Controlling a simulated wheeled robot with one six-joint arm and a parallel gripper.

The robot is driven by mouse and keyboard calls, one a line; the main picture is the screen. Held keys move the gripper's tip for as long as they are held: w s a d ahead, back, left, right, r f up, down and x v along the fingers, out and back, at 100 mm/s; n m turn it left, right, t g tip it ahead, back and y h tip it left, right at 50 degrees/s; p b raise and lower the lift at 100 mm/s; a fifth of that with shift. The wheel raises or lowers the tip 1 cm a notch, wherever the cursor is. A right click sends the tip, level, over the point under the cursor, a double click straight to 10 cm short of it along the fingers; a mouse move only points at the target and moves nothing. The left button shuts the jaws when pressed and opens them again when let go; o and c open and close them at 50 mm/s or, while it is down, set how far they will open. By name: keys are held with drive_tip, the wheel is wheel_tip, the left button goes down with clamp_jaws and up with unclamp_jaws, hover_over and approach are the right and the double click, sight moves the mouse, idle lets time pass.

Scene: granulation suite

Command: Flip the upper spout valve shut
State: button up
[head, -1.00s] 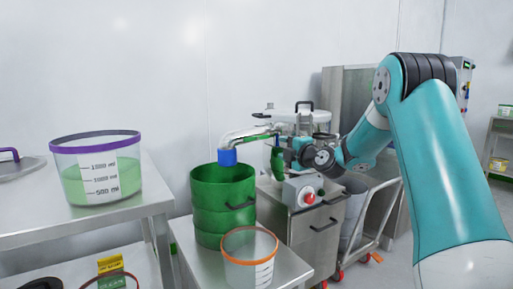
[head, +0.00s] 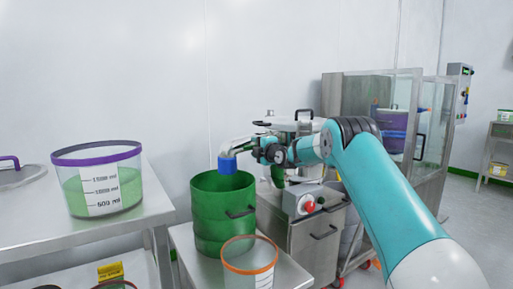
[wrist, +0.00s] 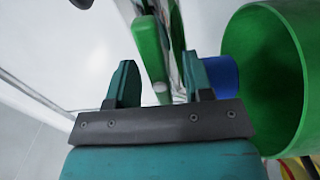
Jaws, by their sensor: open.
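The metal spout (head: 240,146) with a blue end (head: 228,163) reaches out over a green drum. In the wrist view, a long green lever (wrist: 150,48) and a second green part (wrist: 177,25) lie along the pipe; the blue end (wrist: 222,76) is to the right. My gripper (wrist: 162,78) is open, one finger on each side of the green lever's lower end in the picture, with no clear contact. In the head view my gripper (head: 258,151) is at the spout and hides much of it. A green part (head: 278,175) hangs below my wrist.
The green drum (head: 222,212) stands below the spout, beside an orange-rimmed container (head: 249,262). A steel cabinet with a red button (head: 310,207) is to the right. A purple-rimmed tub (head: 98,180) sits on the left table.

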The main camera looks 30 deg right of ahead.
drive_tip(key=shift+w, duration=0.1)
clamp_jaws()
drive_tip(key=shift+m, duration=0.3)
drive_tip(key=m+b, duration=0.1)
drive_tip(key=m, duration=0.2)
drive_tip(key=shift+f+m, duration=0.1)
drive_tip(key=shift+m, duration=0.3)
drive_tip(key=m, duration=0.4)
drive_tip(key=shift+m, duration=0.3)
drive_tip(key=m, duration=0.4)
drive_tip(key=shift+p, duration=0.4)
drive_tip(key=shift+m+p, duration=0.55)
drive_tip(key=shift+m, duration=1.85)
